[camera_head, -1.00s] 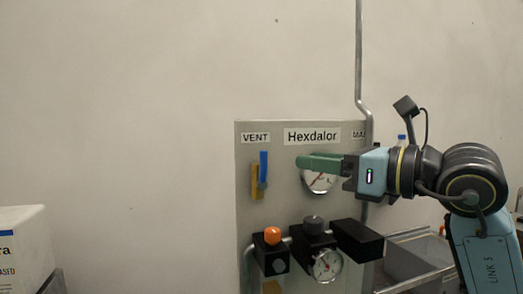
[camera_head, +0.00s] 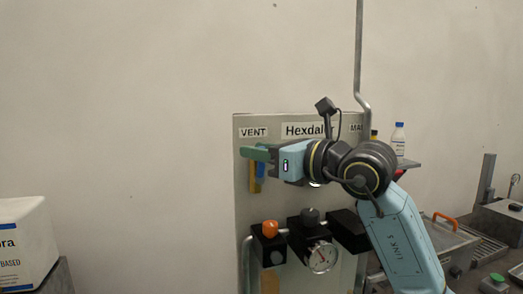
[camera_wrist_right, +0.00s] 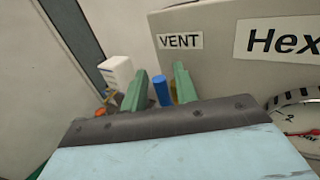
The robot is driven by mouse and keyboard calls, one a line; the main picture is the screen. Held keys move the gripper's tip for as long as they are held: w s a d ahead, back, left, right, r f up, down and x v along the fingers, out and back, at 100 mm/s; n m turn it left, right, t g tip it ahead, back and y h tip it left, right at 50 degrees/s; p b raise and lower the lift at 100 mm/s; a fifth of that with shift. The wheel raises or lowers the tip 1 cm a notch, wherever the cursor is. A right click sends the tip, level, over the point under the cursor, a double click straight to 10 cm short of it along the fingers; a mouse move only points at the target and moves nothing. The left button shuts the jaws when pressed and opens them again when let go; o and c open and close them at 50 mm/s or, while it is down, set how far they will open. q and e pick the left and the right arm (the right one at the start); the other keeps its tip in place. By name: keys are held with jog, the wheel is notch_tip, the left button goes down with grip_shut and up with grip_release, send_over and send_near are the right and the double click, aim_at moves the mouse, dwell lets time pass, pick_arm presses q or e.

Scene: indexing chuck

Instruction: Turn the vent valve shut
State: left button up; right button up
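The vent valve has a blue handle (camera_head: 260,171) beside a yellow body (camera_head: 252,178), below the VENT label (camera_head: 253,132) on the grey panel (camera_head: 244,215). The handle stands about upright. Its top is hidden behind my right gripper (camera_head: 254,152) in the head view. In the right wrist view the blue handle (camera_wrist_right: 161,91) stands between the two green fingers of my right gripper (camera_wrist_right: 157,84). They are apart, with a visible gap on each side of it. My left gripper is not in view.
An orange knob (camera_head: 270,229), a dark knob (camera_head: 309,217) and a gauge (camera_head: 322,257) sit lower on the panel. A white box (camera_head: 25,243) stands at the left, and a bottle (camera_head: 398,140) at the right. The wall area left of the panel is clear.

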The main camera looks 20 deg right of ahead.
grip_shut()
